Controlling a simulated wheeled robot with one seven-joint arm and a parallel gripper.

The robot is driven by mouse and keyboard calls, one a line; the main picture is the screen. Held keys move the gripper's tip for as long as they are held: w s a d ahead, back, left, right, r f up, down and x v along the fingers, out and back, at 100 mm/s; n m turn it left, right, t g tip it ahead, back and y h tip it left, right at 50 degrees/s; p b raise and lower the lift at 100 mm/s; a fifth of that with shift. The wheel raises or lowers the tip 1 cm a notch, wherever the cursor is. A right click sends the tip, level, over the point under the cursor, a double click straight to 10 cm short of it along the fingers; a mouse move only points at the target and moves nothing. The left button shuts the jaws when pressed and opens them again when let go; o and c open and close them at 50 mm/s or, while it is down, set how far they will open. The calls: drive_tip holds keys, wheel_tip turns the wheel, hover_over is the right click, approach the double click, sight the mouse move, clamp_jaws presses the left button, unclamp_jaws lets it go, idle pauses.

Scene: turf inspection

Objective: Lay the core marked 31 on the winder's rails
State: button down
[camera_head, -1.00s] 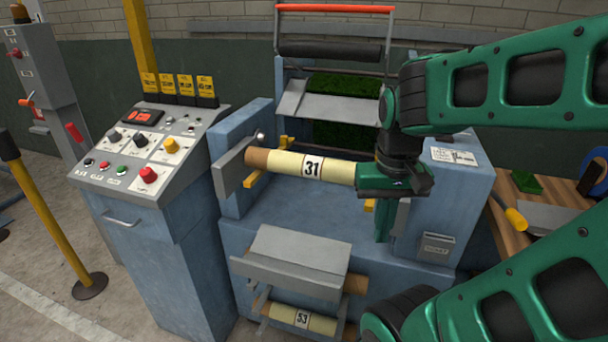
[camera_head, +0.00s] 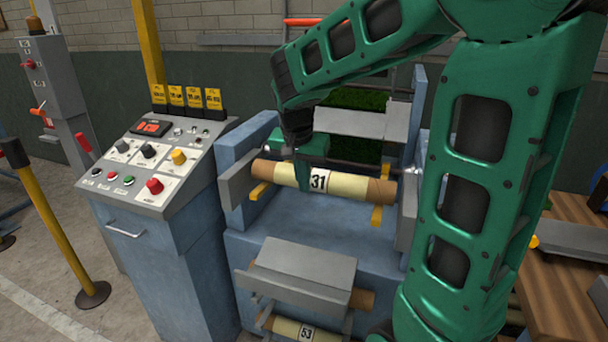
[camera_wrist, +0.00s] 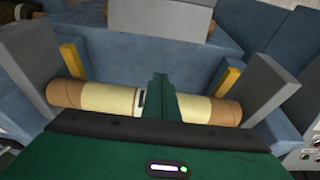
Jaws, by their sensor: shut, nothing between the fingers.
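The core marked 31 (camera_head: 345,184) is a pale yellow roll with brown ends and a black-on-white label. It lies across the winder's two yellow rails, the left rail (camera_head: 259,191) and the right rail (camera_head: 377,216), between grey side plates. In the wrist view the core (camera_wrist: 105,98) spans between the same plates, with a yellow rail (camera_wrist: 230,78) near one end. My gripper (camera_head: 304,184) is over the core just left of the label, its fingers shut and empty. In the wrist view the fingers (camera_wrist: 161,88) hide part of the label; whether they touch the core I cannot tell.
Another core marked 53 (camera_head: 300,330) sits low under a grey sloped plate (camera_head: 300,266). A control console (camera_head: 150,170) stands close on the left, with a yellow post (camera_head: 55,225) beyond it. A wooden bench (camera_head: 560,280) is at the right, partly behind my arm.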

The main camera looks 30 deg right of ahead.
sight(321, 181)
drive_tip(key=w+d+f, duration=0.3)
drive_tip(key=d+f, duration=0.1)
drive_tip(key=f, duration=0.1)
drive_tip(key=shift+w+d, duration=0.2)
idle(0.3)
